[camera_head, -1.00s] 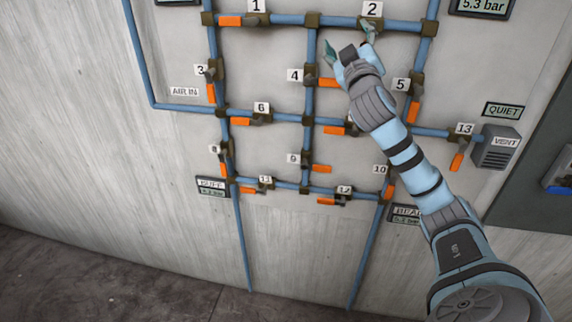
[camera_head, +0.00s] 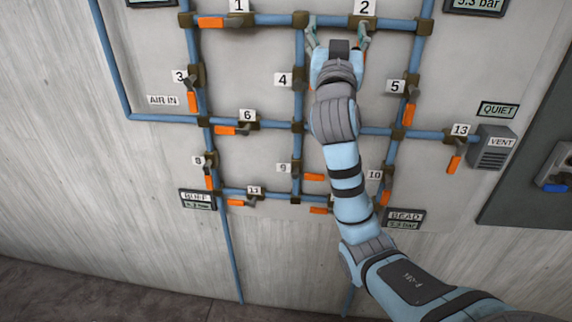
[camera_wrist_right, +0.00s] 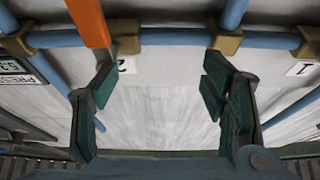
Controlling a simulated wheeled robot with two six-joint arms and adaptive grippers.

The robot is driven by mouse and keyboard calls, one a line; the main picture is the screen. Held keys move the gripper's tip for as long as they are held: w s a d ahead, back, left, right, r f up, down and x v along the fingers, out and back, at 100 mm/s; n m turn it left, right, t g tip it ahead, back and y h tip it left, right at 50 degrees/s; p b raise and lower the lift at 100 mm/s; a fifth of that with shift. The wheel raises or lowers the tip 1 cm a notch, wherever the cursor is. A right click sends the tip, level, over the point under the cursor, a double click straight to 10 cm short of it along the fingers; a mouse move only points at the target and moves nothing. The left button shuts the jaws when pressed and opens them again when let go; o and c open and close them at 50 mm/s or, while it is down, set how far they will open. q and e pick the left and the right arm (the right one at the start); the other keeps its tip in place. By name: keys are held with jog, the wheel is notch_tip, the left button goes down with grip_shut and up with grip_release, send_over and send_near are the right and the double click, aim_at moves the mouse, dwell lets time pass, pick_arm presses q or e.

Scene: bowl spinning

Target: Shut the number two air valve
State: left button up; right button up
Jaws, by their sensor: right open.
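The number two valve (camera_head: 362,22) sits on the top blue pipe, under its white "2" label (camera_head: 364,8). My left gripper is not in view.
Valve 1 (camera_head: 239,20) is left on the same pipe. Valve 4 (camera_head: 299,85) and valve 5 (camera_head: 411,86) are on upright pipes either side of my right arm. Several other orange-handled valves fill the pipe grid. A grey vent box (camera_head: 491,148) is at the right.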

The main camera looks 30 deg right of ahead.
jog(key=b+v, duration=0.2)
jog(key=v, duration=0.9)
jog(key=w+a+f+n+y, duration=0.1)
jog(key=w+f, duration=0.3)
jog(key=f, duration=0.5)
jog(key=w+a+f+n+g+y, duration=0.1)
jog(key=w+f+n+y, duration=0.2)
jog(key=f, duration=0.6)
jog(key=w+a+f+n+g+y, duration=0.1)
jog(key=w+a+f+n+y, duration=0.1)
jog(key=w+f, duration=0.4)
notch_tip(320, 180, down, 4)
jog(key=shift+f+n+y+b, duration=0.1)
jog(key=shift+n+y+b, duration=0.2)
jog(key=shift+n+y, duration=0.35)
jog(key=shift+w, duration=0.1)
